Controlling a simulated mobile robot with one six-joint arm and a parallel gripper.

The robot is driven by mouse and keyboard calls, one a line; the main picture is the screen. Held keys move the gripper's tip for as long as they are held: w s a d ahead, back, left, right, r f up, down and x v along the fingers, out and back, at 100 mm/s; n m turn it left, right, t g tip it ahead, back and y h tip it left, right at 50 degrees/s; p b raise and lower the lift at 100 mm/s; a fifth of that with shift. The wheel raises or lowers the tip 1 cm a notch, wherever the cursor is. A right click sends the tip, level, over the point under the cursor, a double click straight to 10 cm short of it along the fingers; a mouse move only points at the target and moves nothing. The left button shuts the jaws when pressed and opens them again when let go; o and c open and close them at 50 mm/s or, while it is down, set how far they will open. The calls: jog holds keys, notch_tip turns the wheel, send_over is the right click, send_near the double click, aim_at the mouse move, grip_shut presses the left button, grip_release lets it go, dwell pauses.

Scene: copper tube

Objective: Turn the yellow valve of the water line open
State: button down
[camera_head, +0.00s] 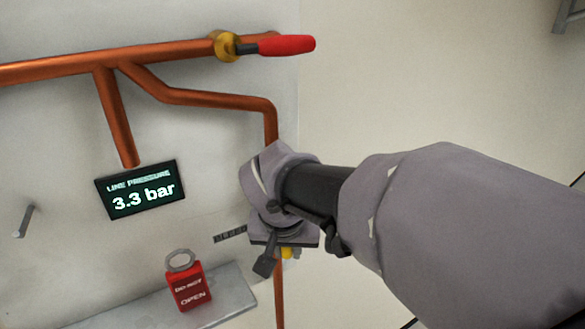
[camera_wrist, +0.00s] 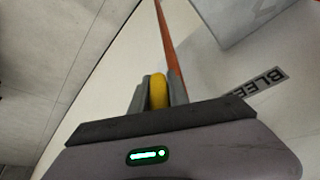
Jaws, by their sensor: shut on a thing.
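The yellow valve handle (camera_wrist: 158,92) sits on the thin copper pipe (camera_wrist: 164,38) in the wrist view, between the two fingers of my gripper (camera_wrist: 158,88). The fingers are shut on it from both sides. In the head view only a small bit of the yellow handle (camera_head: 288,253) shows under my gripper (camera_head: 284,238). My wrist hides the rest of the handle and part of the vertical pipe. A display reading 3.3 bar (camera_head: 140,190) is on the panel to the left.
A brass valve with a red lever (camera_head: 287,45) is on the upper copper pipe. A red padlock-like tag reading OPEN (camera_head: 188,286) stands on a grey ledge (camera_head: 228,292). A BLEED label (camera_wrist: 258,82) is right of the handle. A peg (camera_head: 24,220) sticks out at left.

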jog(key=shift+r, duration=0.1)
dwell(0.3)
jog(key=c, duration=1.3)
grip_release()
jog(key=shift+d, duration=0.1)
jog(key=shift+o, duration=0.2)
jog(key=p+v, duration=0.2)
jog(key=v, duration=1.5)
jog(key=shift+r, duration=0.15)
